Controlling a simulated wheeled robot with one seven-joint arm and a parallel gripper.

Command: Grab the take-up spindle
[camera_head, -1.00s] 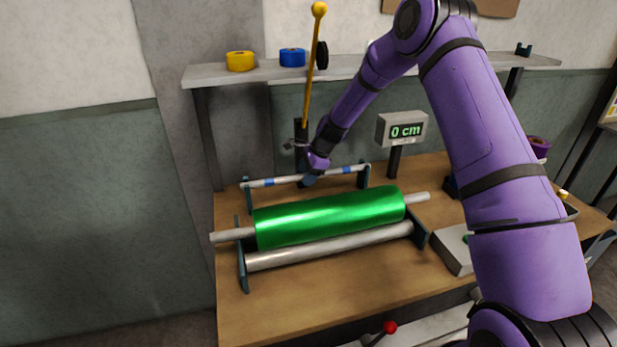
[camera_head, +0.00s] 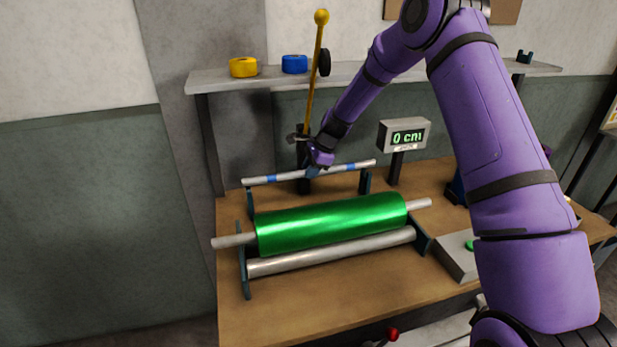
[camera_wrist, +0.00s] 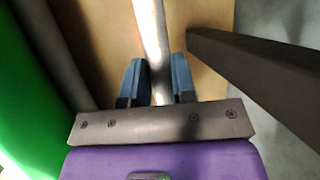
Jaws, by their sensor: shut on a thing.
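The take-up spindle (camera_head: 345,168) is a pale metal rod with blue bands behind the green foil roll (camera_head: 330,221). My gripper (camera_head: 313,172) is shut on it near its middle. The spindle appears slightly above its dark end stands (camera_head: 365,181), roughly level. In the wrist view the spindle (camera_wrist: 153,35) runs between the two blue fingers of my gripper (camera_wrist: 160,82). The contact itself is partly hidden by the gripper body.
A yellow lever (camera_head: 314,70) on a dark post stands close behind my gripper. A display reading 0 cm (camera_head: 404,135) is to the right. A metal roller (camera_head: 330,253) lies in front of the foil roll. A shelf (camera_head: 225,80) with tape rolls runs along the back.

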